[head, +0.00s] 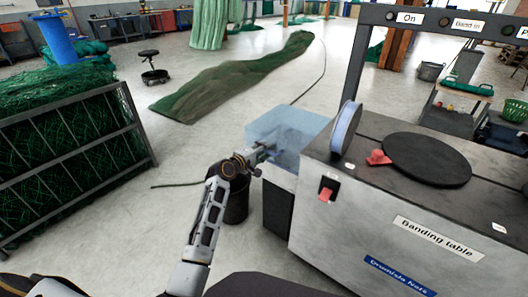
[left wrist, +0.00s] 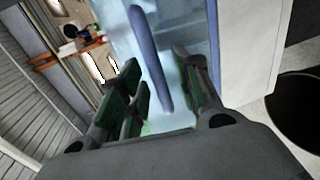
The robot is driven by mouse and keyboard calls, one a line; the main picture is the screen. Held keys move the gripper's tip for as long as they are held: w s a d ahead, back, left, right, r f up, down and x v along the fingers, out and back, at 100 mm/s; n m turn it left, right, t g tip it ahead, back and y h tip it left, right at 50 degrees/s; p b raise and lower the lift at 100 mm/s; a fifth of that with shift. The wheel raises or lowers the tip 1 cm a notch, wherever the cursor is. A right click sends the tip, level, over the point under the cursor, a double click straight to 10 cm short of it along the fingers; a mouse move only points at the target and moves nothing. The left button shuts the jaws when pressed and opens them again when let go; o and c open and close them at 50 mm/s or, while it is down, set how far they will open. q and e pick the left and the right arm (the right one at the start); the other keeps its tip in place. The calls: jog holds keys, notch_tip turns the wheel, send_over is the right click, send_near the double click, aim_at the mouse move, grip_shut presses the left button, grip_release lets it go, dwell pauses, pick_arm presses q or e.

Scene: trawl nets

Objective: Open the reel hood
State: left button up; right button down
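The reel hood (head: 290,128) is a clear, pale blue box at the left end of the banding table (head: 370,220). It looks closed in the head view. My left gripper (head: 264,151) is at the hood's near left side. In the left wrist view my left gripper (left wrist: 160,78) has its dark green fingers apart. A blue bar (left wrist: 150,60), which looks like the hood's handle, runs between the fingers, with gaps visible beside it. The clear hood (left wrist: 190,30) fills the area behind. I cannot tell whether any finger touches the bar. My right gripper is not in view.
A blue-rimmed reel (head: 346,128), a black disc (head: 427,160) and a red switch (head: 327,190) are on the banding table. A dark bin (head: 236,205) stands below my left gripper. A net rack (head: 75,150) stands at left; the floor between is mostly clear.

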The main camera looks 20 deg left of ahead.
pick_arm(q)
jog(key=shift+w+d+f, duration=0.1)
jog(key=shift+w+d, duration=0.1)
jog(key=shift+w, duration=0.15)
grip_shut()
dwell(0.3)
